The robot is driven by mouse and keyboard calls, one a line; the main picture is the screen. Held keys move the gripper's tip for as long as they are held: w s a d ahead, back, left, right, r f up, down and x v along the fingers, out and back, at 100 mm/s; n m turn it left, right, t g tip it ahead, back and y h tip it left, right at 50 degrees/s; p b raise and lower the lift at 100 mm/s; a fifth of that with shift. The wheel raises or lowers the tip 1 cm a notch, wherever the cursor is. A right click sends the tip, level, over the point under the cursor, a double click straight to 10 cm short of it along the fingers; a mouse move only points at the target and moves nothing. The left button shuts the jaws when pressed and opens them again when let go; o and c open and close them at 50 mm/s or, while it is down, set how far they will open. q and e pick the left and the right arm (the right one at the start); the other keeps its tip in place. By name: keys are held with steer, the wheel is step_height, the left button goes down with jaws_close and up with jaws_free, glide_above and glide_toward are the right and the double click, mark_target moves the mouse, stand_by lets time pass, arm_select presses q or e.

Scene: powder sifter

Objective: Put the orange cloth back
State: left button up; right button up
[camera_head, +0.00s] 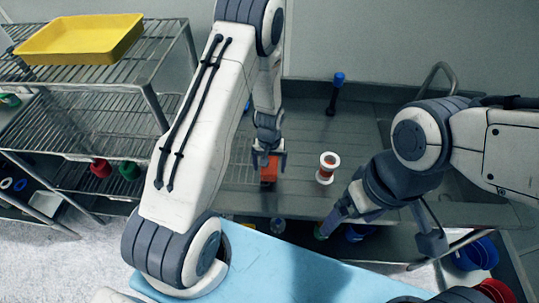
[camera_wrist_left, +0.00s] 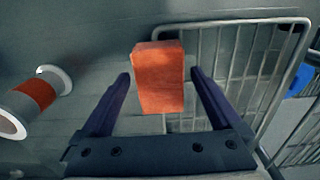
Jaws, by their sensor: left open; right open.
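The orange cloth (camera_head: 269,171) is a small folded block on the grey counter, just left of the middle in the head view. In the left wrist view the orange cloth (camera_wrist_left: 158,78) stands between my left fingers, with a gap on each side. My left gripper (camera_head: 269,158) is open above the cloth, and its fingers also show in the left wrist view (camera_wrist_left: 160,95). My right gripper (camera_head: 385,222) is open and empty at the counter's front edge, right of the cloth.
A white spool-like part with an orange band (camera_head: 327,167) stands right of the cloth. A wire rack (camera_wrist_left: 235,70) lies beside the cloth. A dark blue-topped tool (camera_head: 335,93) is at the back. A metal shelf (camera_head: 95,130) holding a yellow tray (camera_head: 80,38) stands at left.

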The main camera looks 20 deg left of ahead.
mark_target(270, 166)
arm_select(q)
step_height(270, 166, up, 12)
steer(key=b, duration=0.3)
steer(key=shift+f, duration=0.2)
steer(key=shift+f, duration=0.15)
step_height(270, 166, down, 11)
steer(key=p, duration=0.3)
steer(key=shift+f, duration=0.45)
steer(key=shift+w+r, duration=0.1)
steer(key=shift+r, duration=0.8)
